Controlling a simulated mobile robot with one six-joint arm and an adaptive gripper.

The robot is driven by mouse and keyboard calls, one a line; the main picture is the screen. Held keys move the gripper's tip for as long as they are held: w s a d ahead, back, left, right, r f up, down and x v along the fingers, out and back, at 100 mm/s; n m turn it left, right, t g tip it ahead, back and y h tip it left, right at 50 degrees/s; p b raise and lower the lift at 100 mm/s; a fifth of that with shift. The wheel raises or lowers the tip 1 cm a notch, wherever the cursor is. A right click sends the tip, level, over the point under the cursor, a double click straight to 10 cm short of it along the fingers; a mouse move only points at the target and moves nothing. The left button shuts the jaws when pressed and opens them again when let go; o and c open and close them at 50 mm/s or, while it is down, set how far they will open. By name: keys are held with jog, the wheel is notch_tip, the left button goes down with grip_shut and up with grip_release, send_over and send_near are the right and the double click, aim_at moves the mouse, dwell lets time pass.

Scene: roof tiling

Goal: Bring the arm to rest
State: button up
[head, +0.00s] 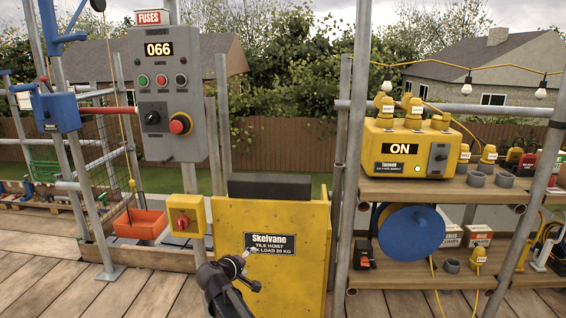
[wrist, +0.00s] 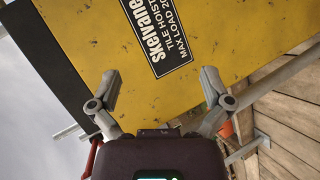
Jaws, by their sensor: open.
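My gripper (wrist: 158,84) is open and empty in the wrist view, its two fingers spread apart. Behind the fingers is the yellow tile hoist panel (wrist: 235,30) with its black label (wrist: 155,32). In the head view my gripper (head: 249,254) is at the end of my dark arm, in front of the lower part of the yellow hoist panel (head: 312,215). The fingertips are close to the label. I cannot tell whether they touch the panel. Most of my arm is below the picture.
A grey fuse box (head: 166,95) stands on a post at the left, above a yellow switch box (head: 187,216). An orange tub (head: 140,224) is left of that. A shelf (head: 450,190) at the right holds a yellow power unit (head: 410,147). Scaffold poles flank the hoist.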

jog(key=s+d+f+m+g, duration=0.2)
jog(key=d, duration=0.3)
jog(key=s+d+f+m+g, duration=0.1)
jog(key=d+f+g, duration=0.1)
jog(key=d, duration=0.4)
jog(key=s+d+f+m+g+y+p, duration=0.1)
jog(key=s+d+f+m+g+y, duration=0.25)
jog(key=s+d, duration=0.55)
jog(key=s+d+f+m+g+y, duration=0.2)
jog(key=s+d+m+g+y, duration=0.15)
jog(key=s+d, duration=0.5)
notch_tip(320, 180, up, 38)
jog(key=p, duration=3.8)
jog(key=shift+s+a+g+h, duration=0.15)
jog(key=shift+a+g+h, duration=0.15)
jog(key=shift+a+h, duration=0.1)
